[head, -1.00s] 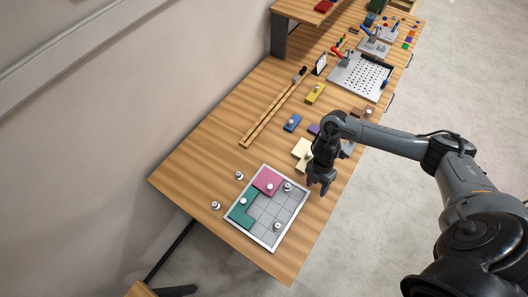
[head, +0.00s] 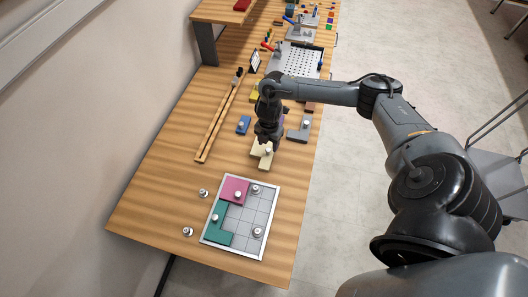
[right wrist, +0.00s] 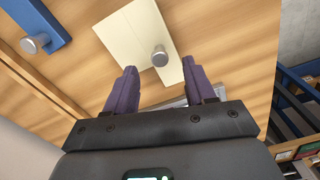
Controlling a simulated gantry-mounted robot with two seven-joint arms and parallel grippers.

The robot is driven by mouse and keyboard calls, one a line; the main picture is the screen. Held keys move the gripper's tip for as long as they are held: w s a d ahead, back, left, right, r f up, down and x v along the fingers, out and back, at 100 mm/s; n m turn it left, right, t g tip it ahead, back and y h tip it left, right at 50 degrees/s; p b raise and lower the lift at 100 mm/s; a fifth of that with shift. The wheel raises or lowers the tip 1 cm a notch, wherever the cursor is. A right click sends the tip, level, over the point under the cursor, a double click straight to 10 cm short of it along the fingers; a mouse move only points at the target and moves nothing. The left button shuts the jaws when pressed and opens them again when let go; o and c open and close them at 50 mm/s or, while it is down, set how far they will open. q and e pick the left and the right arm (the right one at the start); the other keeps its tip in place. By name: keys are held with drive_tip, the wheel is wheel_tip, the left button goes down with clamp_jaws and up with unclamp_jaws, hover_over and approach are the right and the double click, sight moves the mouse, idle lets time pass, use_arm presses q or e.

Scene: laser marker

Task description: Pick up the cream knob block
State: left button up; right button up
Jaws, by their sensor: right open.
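The cream knob block (head: 260,158) lies flat on the wooden table, just beyond the tray, partly hidden under my right gripper (head: 268,143). In the right wrist view the cream block (right wrist: 128,32) has a round metal knob (right wrist: 160,57). The purple fingers of my right gripper (right wrist: 162,76) are open and empty. The knob appears between the fingertips in that picture and slightly past them; I cannot tell the exact height gap. My left gripper is not in view.
A metal-rimmed grid tray (head: 206,238) holds a pink block (head: 231,187) and a teal block (head: 214,226). A blue knob block (head: 243,124) and a grey block (head: 303,132) lie near the cream one. Wooden rails (head: 212,130) run along the left.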

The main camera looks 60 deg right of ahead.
sight(268, 149)
drive_tip(key=shift+f, duration=2.6)
clamp_jaws()
